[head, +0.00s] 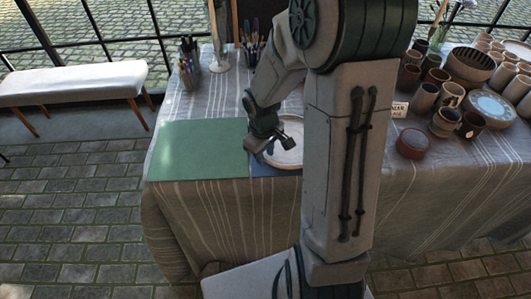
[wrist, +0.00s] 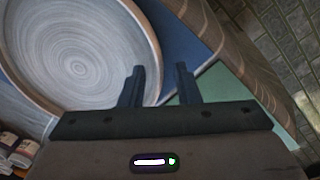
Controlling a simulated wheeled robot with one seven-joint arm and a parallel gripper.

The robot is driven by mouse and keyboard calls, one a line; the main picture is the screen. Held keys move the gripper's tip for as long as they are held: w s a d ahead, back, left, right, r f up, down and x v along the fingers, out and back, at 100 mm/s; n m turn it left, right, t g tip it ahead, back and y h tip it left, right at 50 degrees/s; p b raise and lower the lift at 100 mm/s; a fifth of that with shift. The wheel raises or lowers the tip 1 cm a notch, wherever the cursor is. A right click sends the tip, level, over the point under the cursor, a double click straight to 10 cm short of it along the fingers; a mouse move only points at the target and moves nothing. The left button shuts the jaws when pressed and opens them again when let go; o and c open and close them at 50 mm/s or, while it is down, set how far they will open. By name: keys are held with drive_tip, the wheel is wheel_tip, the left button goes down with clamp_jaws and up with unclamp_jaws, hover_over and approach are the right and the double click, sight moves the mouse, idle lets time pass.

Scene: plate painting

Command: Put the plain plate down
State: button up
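The plain plate (wrist: 80,62) is round and pale grey with a raised rim. It fills the upper left of the wrist view. In the head view the plate (head: 291,152) is over the blue mat (head: 262,170), partly hidden by my arm; it looks level. My gripper (head: 280,146) is at the plate's left edge. In the wrist view my gripper's fingers (wrist: 160,85) stand apart, one over the plate's rim and the other outside it, with a strip of blue between the rim and the outer finger. The gripper looks open; whether it touches the plate cannot be told.
A green mat (head: 200,150) lies left of the blue one, bare. Cups of pens and brushes (head: 190,69) stand at the back. Several mugs and bowls (head: 446,122) crowd the right side. Paint jars (wrist: 22,152) show at lower left in the wrist view. The table's front edge is close.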

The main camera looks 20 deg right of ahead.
wheel_tip(320, 180, up, 11)
drive_tip(key=p, duration=0.2)
drive_tip(key=s+a+r+m+t, duration=0.1)
drive_tip(key=s+r+m, duration=0.2)
drive_tip(key=s, duration=0.4)
drive_tip(key=s+a+r+m+t, duration=0.1)
drive_tip(key=s+a+r+m, duration=0.1)
drive_tip(key=s, duration=0.4)
wheel_tip(320, 180, up, 2)
drive_tip(key=shift+s+m+y, duration=0.3)
drive_tip(key=shift+s+m, duration=0.1)
drive_tip(key=shift+m, duration=0.1)
